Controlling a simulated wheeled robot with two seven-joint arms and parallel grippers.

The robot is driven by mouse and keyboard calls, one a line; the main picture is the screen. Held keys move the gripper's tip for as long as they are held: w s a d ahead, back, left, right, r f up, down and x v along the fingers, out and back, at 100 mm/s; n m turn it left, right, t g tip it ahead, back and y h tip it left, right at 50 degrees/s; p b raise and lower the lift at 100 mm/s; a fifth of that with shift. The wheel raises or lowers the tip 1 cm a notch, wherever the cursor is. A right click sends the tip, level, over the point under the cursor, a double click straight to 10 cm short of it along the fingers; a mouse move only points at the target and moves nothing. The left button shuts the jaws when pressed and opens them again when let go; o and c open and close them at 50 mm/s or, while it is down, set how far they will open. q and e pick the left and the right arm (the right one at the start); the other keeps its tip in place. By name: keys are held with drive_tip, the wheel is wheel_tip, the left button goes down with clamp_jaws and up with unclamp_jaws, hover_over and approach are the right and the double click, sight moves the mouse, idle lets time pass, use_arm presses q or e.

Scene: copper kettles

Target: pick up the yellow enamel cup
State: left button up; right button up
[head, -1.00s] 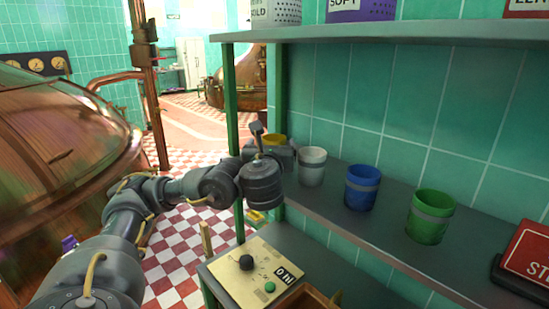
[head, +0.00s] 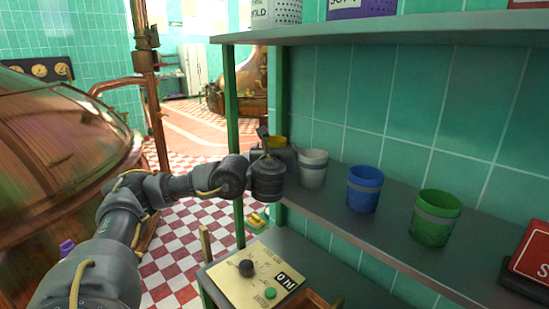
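The other finger cannot be made out, so the gap between the fingers is hidden. I cannot tell whether the gripper touches the cup. The cup looks upright. My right gripper is not in view.
A blue cup (head: 364,188) and a green cup (head: 435,217) stand farther right on the grey shelf (head: 395,228). An upper shelf (head: 400,35) runs above. A green post (head: 232,110) stands left of the gripper. A control panel (head: 255,275) lies below.

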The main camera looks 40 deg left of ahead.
use_arm(q)
drive_tip(key=shift+r, duration=0.1)
drive_tip(key=c, duration=1.1)
